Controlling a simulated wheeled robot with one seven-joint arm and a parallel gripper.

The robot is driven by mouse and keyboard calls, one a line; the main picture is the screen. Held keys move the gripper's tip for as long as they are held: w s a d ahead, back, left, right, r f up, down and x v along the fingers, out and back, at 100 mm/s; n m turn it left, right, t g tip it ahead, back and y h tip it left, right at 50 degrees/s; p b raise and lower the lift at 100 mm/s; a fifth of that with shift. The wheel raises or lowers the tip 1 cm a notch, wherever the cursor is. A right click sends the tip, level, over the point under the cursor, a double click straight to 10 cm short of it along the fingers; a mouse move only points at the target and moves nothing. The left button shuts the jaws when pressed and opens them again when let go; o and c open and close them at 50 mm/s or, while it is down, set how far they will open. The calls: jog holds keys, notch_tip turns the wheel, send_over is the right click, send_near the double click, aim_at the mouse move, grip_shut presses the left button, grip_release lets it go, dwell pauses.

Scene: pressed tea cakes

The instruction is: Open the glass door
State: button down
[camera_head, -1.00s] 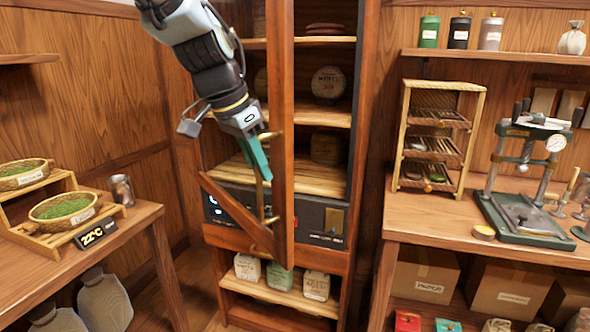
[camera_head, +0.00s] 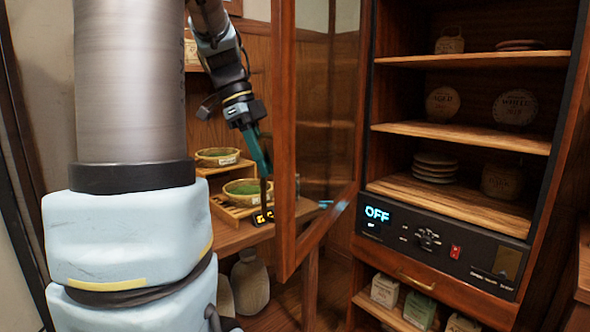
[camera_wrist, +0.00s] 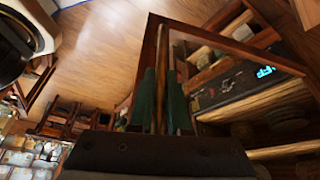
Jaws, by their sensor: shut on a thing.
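The glass door has a reddish wooden frame (camera_head: 284,130) and stands swung wide open, out from the cabinet (camera_head: 455,135). Its edge points toward the head camera, and through the pane I see wall and table. My gripper (camera_head: 264,168) is at the door's outer edge, on the left of the frame. In the wrist view, the green fingers (camera_wrist: 163,105) are shut on the upright brass handle (camera_wrist: 160,70). The handle is mostly hidden in the head view. The door frame also shows in the wrist view (camera_wrist: 235,48).
The cabinet interior is exposed, with tea cakes (camera_head: 515,107) on shelves and a control panel (camera_head: 440,240) reading OFF. A side table (camera_head: 240,238) with green-filled baskets (camera_head: 247,190) stands behind the door. Wooden floor (camera_wrist: 95,65) beside the door is clear.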

jog(key=shift+w+a, duration=0.45)
jog(key=shift+a, duration=0.35)
jog(key=c, duration=0.9)
grip_release()
jog(key=shift+o, duration=0.2)
jog(key=shift+r, duration=0.1)
jog(key=b+v, duration=0.1)
jog(key=v, duration=0.9)
jog(key=shift+r, duration=0.3)
jog(key=shift+a, duration=0.15)
